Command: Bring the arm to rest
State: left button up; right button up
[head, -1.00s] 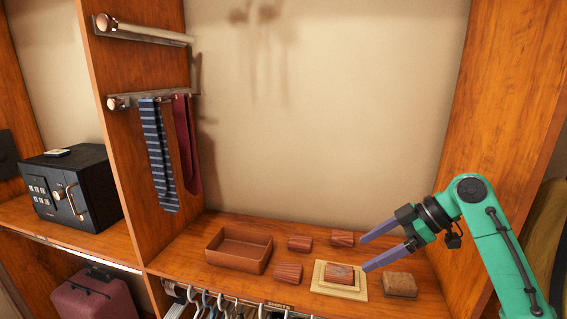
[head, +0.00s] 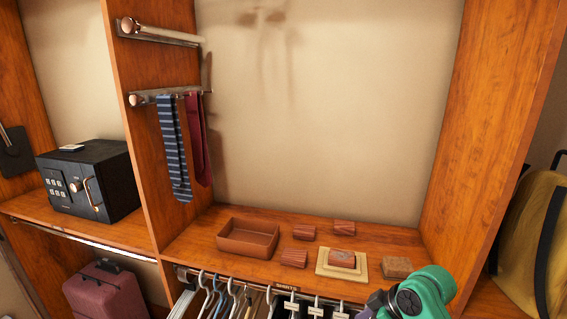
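My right arm (head: 420,293) shows only as a green joint at the bottom right, in front of the shelf edge. A small purple part shows beside it at the bottom, but the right gripper's fingertips are not visible. My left gripper is not in view. Several reddish-brown grooved blocks lie on the wooden shelf (head: 215,272): one at the back (head: 344,228), one at the middle (head: 304,231), one at the front (head: 294,258). Another block (head: 342,258) rests on a pale square tray (head: 322,268).
An open brown box (head: 248,237) stands left of the blocks. A brown block (head: 396,266) lies right of the tray. Hangers (head: 230,294) hang below the shelf front. Ties (head: 174,150) hang on the left divider. A black safe (head: 90,180) sits further left. A yellow bag (head: 533,240) is at right.

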jog(key=s+d+f+m+h, duration=0.3)
jog(key=s+f+m, duration=0.1)
jog(key=s, duration=0.5)
jog(key=s+d+f+m+h, duration=0.2)
jog(key=s+d+f+m, duration=0.15)
jog(key=s, duration=0.55)
notch_tip(320, 180, down, 30)
jog(key=s+r+b, duration=0.1)
jog(key=s+b, duration=0.1)
jog(key=b, duration=0.4)
pick_arm(q)
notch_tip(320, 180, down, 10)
jog(key=b, duration=0.4)
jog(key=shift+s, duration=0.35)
pick_arm(e)
jog(key=s+d+f+g, duration=0.1)
jog(key=s+d+f, duration=0.1)
jog(key=s+f, duration=1.4)
notch_tip(320, 180, down, 4)
jog(key=shift+s+d+r+g+h, duration=0.2)
jog(key=shift+d+g+h, duration=0.1)
jog(key=shift+d+g, duration=0.1)
